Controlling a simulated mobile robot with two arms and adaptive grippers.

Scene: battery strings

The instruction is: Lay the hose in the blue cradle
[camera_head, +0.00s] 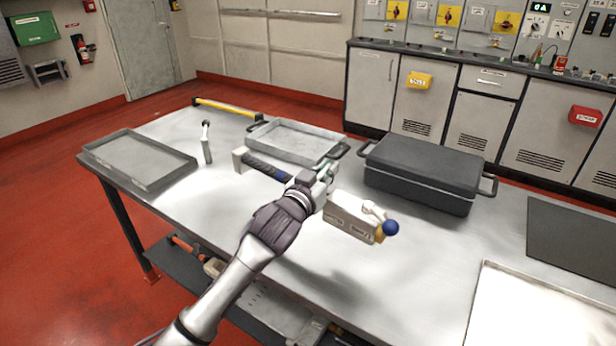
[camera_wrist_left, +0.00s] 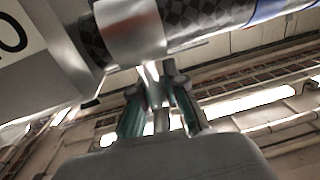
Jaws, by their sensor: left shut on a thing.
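The hose (camera_head: 262,167) is a dark braided tube with a blue band, with a pale block at its left end in the head view. A pale labelled box (camera_head: 350,216) with a blue ball is at the other end, past my gripper. My left gripper (camera_head: 325,178) is shut on the hose near this box. In the left wrist view, the fingers (camera_wrist_left: 156,88) meet a silver sleeve on the braided hose (camera_wrist_left: 205,18). A shadow on the table below suggests that it is held up. I cannot make out a blue cradle. My right gripper is out of view.
The grey table (camera_head: 270,240) carries a shallow tray (camera_head: 140,178) at left, a second tray (camera_head: 322,155) behind the hose, and a dark lidded case (camera_head: 425,165) at right. A small upright handle (camera_head: 207,145) stands near the left tray. The table's front middle is clear.

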